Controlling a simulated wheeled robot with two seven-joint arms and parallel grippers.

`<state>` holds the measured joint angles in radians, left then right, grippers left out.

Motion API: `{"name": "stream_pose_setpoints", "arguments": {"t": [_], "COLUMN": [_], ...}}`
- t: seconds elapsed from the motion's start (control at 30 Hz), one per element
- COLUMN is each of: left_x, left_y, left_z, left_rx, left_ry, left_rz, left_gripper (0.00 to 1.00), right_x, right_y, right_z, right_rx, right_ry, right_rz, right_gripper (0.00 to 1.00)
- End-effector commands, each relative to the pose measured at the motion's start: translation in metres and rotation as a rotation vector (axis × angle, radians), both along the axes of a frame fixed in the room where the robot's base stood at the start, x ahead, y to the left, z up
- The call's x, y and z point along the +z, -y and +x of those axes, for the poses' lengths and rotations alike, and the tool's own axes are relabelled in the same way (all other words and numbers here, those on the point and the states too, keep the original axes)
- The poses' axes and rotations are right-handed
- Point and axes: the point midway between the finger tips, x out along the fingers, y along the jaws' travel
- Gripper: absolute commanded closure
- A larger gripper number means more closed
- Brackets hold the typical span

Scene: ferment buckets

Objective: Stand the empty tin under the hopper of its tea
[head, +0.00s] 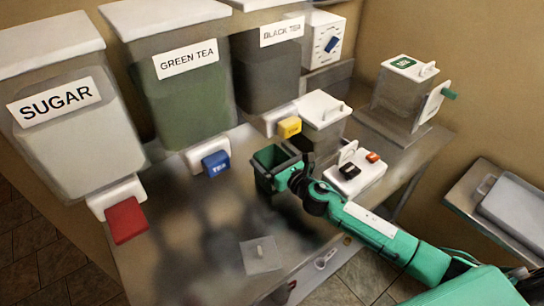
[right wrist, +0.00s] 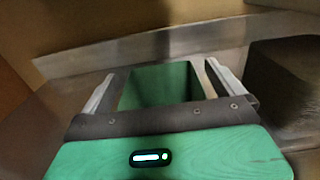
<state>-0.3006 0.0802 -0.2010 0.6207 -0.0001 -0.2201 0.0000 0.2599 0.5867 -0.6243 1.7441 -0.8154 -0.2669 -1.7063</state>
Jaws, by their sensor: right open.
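The open-topped tin (head: 266,180), dark outside with green inside, stands on the steel counter near its middle. My right gripper (head: 291,178) is at its right side. In the right wrist view, the open fingers (right wrist: 165,92) are on either side of the green tin (right wrist: 163,82); whether they touch it I cannot tell. The GREEN TEA hopper (head: 190,95) with a blue outlet (head: 216,163) is behind and left of the tin. The BLACK TEA hopper (head: 270,72) with a yellow outlet (head: 289,127) is behind it. My left gripper is out of view.
The SUGAR hopper (head: 70,125) with a red outlet (head: 126,220) is at the left. A white-lidded container (head: 322,115) and a white switch box (head: 362,176) stand right of the tin. A clear lid (head: 261,255) lies near the front edge. A dispenser (head: 400,95) stands at the back right.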

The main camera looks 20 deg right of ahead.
Motion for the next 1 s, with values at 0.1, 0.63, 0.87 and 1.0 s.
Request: {"name": "stream_pose_setpoints", "arguments": {"t": [0.1,0.63,0.87,1.0], "left_x": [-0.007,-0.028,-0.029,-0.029], "left_y": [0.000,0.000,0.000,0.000], "left_z": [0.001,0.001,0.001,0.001], "left_rx": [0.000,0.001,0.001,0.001], "left_ry": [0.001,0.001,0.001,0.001], "left_rz": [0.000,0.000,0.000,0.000], "left_gripper": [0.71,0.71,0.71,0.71], "right_x": [-0.005,-0.003,-0.001,-0.001], "right_y": [0.007,0.037,0.039,0.039], "right_z": [-0.020,-0.102,-0.108,-0.108], "right_rx": [0.001,-0.001,0.000,0.000], "right_ry": [-0.002,-0.002,-0.001,-0.001], "right_rz": [-0.002,0.000,0.000,0.000], "right_gripper": [0.01,0.01,0.01,0.01]}}
